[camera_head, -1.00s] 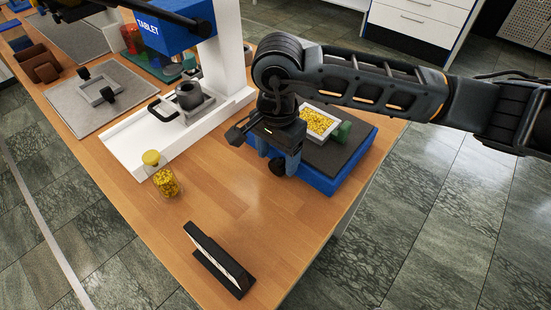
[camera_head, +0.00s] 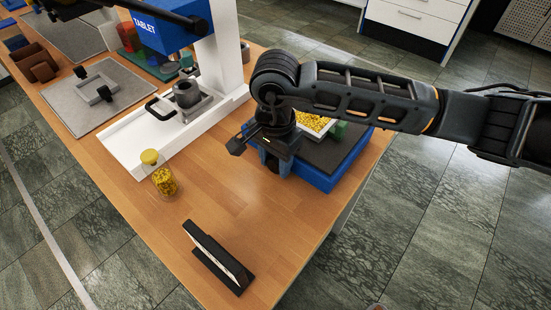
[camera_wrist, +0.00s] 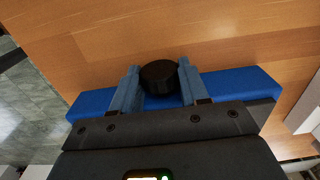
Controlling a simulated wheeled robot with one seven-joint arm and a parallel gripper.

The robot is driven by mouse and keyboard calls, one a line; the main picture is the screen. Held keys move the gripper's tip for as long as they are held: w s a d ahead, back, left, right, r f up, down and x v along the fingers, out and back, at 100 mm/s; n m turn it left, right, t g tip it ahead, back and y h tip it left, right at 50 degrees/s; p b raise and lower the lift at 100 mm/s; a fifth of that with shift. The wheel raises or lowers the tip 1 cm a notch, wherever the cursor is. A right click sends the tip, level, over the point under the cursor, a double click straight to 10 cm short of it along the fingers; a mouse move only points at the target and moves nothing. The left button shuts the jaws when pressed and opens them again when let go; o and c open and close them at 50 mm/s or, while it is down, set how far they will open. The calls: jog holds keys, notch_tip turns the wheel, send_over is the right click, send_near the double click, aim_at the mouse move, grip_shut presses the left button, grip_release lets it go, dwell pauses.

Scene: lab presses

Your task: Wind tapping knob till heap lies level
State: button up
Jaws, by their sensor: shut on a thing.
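The tapping knob (camera_wrist: 160,76) is black and round, at the near side of the blue tapping base (camera_head: 322,180). In the wrist view it sits between the two blue-grey fingers of my gripper (camera_wrist: 157,72), which is shut on it. In the head view my gripper (camera_head: 276,158) is at the base's near left side and largely hides the knob. The heap (camera_head: 313,120) of yellow pieces lies in a white-rimmed tray on the base's dark top. My arm covers part of the tray, so I cannot tell how level the heap is.
A yellow-lidded jar (camera_head: 164,180) of yellow pieces and a black tilted display (camera_head: 216,258) stand on the wooden bench (camera_head: 215,195). A white press with a blue head marked TABLET (camera_head: 160,40) stands behind. A grey mat (camera_head: 93,97) lies at left.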

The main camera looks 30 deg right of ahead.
jog(key=shift+c, duration=1.1)
jog(key=shift+d+f+t+b, duration=0.1)
jog(key=shift+f+t+b, duration=0.25)
jog(key=shift+b, duration=0.85)
jog(key=t+b, duration=0.1)
jog(key=b, duration=0.2)
jog(key=shift+r+t+y, duration=0.1)
jog(key=shift+t+y, duration=0.15)
jog(key=shift+y, duration=0.05)
jog(key=shift+s+r+t+b, duration=0.15)
jog(key=shift+t+b, duration=0.15)
jog(key=shift+b, duration=0.75)
jog(key=shift+r, duration=0.1)
jog(key=o, duration=1)
jog(key=shift+b+v, duration=0.35)
jog(key=shift+v, duration=3.6)
